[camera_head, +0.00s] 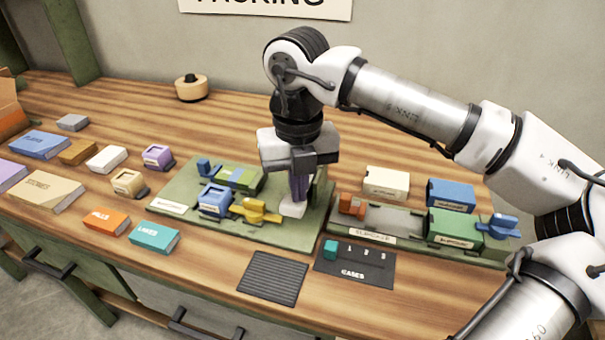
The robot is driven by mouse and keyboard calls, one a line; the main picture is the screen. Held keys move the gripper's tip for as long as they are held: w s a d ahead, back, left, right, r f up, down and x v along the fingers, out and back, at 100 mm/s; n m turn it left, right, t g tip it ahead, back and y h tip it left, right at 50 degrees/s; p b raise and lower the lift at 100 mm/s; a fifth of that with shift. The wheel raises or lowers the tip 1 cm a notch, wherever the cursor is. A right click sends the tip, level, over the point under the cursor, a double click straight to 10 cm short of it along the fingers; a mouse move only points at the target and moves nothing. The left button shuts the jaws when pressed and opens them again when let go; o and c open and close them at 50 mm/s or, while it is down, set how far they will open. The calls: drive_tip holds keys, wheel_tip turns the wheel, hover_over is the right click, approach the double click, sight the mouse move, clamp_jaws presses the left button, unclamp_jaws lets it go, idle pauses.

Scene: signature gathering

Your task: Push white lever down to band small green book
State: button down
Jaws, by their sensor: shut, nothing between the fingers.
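A small green book (245,182) lies on the green fixture board (184,197), with a blue strip across it. My gripper (299,193) is shut and points down at the right side of this board. A white lever-like part (292,209) shows right at the fingertips. The fingers look to be touching it or just above it; I cannot tell which. The gripper body hides part of the board's right side behind it. A blue block (214,201) and a yellow lever-like part (257,211) stand at the board's front, left of the fingers.
A second board (378,237), labelled slipcase, stands to the right, with a green slipcase (454,228) and a blue handle (499,225). A dark cases mat (353,274) and a ribbed pad (273,278) lie in front. Several books lie at left. The table behind the boards is mostly clear.

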drive_tip(key=shift+r+p, duration=1.35)
drive_tip(key=shift+r, duration=1.3)
